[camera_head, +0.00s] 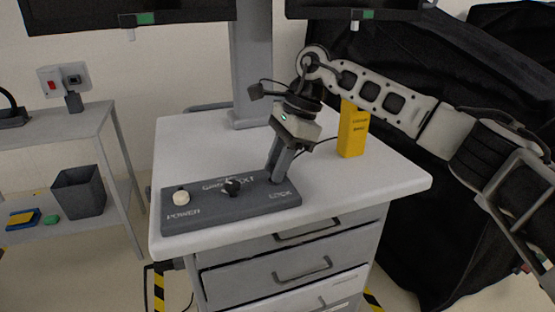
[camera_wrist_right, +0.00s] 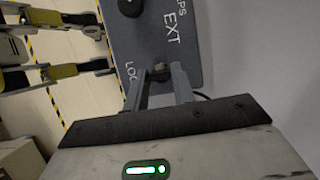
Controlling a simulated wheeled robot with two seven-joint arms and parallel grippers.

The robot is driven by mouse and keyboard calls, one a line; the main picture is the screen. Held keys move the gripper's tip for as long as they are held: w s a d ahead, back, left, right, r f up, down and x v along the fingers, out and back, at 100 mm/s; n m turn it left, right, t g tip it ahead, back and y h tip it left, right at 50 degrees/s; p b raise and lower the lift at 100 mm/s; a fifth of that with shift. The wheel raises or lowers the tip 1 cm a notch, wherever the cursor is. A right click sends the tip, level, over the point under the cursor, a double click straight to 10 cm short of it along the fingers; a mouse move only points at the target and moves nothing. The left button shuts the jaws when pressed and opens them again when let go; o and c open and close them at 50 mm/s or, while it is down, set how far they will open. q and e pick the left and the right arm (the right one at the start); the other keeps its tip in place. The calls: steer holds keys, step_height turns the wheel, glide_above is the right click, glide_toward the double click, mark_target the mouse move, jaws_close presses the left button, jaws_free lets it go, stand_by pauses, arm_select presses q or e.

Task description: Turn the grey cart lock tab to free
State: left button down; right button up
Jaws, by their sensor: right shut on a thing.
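The grey control panel (camera_head: 232,203) lies on the white cart top and carries the labels POWER, EXT and LOCK. My right gripper (camera_head: 276,178) reaches down to the panel's right end, above the word LOCK. In the right wrist view my right gripper (camera_wrist_right: 161,76) has its two fingers on either side of the small dark lock tab (camera_wrist_right: 160,71), shut on it. The fingers hide most of the tab in the head view, and I cannot tell which way it points.
A white round knob (camera_head: 181,197) and a black knob (camera_head: 232,187) stand on the panel. A yellow box (camera_head: 352,133) stands behind my right gripper on the cart top (camera_head: 390,178). A side shelf (camera_head: 60,128) with a dark bin (camera_head: 79,191) is at left. Black covers hang at right.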

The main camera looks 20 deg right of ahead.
stand_by(0.4)
steer(key=o, duration=1)
steer(key=shift+r, duration=0.15)
steer(key=shift+p+v, duration=0.4)
steer(key=shift+v, duration=7.45)
